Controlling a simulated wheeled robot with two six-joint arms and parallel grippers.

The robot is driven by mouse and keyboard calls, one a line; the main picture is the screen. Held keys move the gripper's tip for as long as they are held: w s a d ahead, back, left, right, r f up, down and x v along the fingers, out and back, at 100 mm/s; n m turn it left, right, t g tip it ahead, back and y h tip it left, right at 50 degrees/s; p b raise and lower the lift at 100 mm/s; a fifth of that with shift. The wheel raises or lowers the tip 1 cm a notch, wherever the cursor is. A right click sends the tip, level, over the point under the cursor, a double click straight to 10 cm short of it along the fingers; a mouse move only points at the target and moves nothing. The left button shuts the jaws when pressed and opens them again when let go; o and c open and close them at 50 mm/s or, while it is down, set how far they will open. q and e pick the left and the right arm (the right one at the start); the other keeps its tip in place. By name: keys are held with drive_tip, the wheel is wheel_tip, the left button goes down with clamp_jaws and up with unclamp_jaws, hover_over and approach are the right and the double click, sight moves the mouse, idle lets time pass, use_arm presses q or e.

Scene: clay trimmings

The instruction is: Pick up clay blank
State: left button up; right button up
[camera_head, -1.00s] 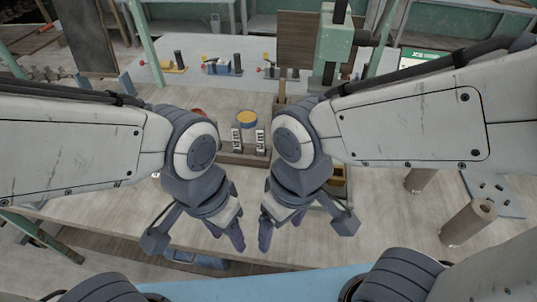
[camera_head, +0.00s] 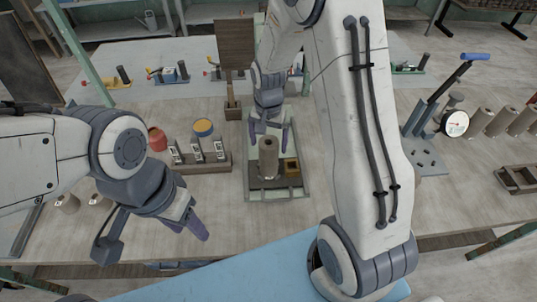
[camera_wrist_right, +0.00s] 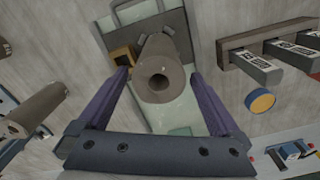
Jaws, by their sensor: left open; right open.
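A grey-brown cylindrical clay blank (camera_head: 268,158) with a hole in its top stands upright in a shallow green-grey tray (camera_head: 277,196). My right gripper (camera_head: 268,134) is open above it, fingers pointing down. In the right wrist view the blank (camera_wrist_right: 158,82) shows between the two purple fingers, with a visible gap on each side. My left gripper (camera_head: 188,222) is open and empty, over the table's front left, away from the tray.
A small yellow-brown box (camera_head: 292,166) sits beside the blank in the tray. A rack with labelled blocks (camera_head: 197,158) and a yellow-topped pot (camera_head: 203,127) stand to the left. More cylinders (camera_head: 478,122) and a lever press (camera_head: 440,100) stand at the right.

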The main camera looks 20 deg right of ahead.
drive_tip(key=shift+f, duration=0.7)
drive_tip(key=f, duration=0.1)
drive_tip(key=f+p, duration=0.2)
drive_tip(key=f, duration=0.1)
drive_tip(key=shift+s+a, duration=0.1)
drive_tip(key=shift+s, duration=0.15)
drive_tip(key=shift+f, duration=0.6)
drive_tip(key=shift+w, duration=0.1)
clamp_jaws()
